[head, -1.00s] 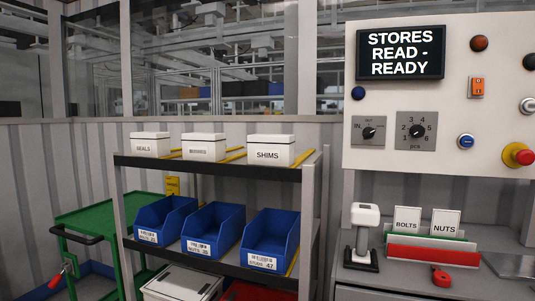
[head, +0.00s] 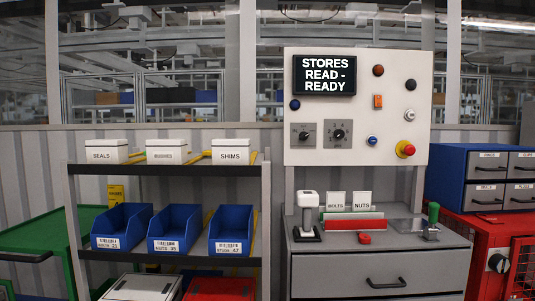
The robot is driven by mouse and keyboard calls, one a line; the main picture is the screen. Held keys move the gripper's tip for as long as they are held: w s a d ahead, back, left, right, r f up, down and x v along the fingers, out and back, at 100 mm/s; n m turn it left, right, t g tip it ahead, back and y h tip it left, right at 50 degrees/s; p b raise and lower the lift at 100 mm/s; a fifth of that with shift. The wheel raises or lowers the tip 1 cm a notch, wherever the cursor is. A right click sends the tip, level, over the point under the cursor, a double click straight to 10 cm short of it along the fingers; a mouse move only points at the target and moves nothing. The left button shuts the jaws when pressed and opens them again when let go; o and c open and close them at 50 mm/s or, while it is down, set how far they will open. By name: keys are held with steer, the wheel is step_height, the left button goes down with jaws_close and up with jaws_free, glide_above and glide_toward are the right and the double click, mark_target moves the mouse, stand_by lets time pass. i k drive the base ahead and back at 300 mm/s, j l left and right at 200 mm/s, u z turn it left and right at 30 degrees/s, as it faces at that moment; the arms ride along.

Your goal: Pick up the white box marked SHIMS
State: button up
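The white box marked SHIMS (head: 231,152) stands upright on the top shelf of the dark rack, at its right end. To its left on the same shelf stand a white box marked SEALS (head: 107,152) and a white box with a label too small to read surely (head: 166,152). My gripper is not in the head view, so its state and its place relative to the box are hidden.
Blue bins (head: 176,229) fill the middle shelf. A grey cabinet (head: 375,262) with a scanner (head: 307,213) on top stands right of the rack, below a control panel (head: 420,80). A green cart (head: 35,240) is at left, blue drawers (head: 455,178) at right.

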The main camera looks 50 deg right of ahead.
mark_target(232, 152)
steer(key=z, duration=1.65)
steer(key=k+l+u, duration=0.1)
steer(key=k+l, duration=0.25)
steer(key=l, duration=0.1)
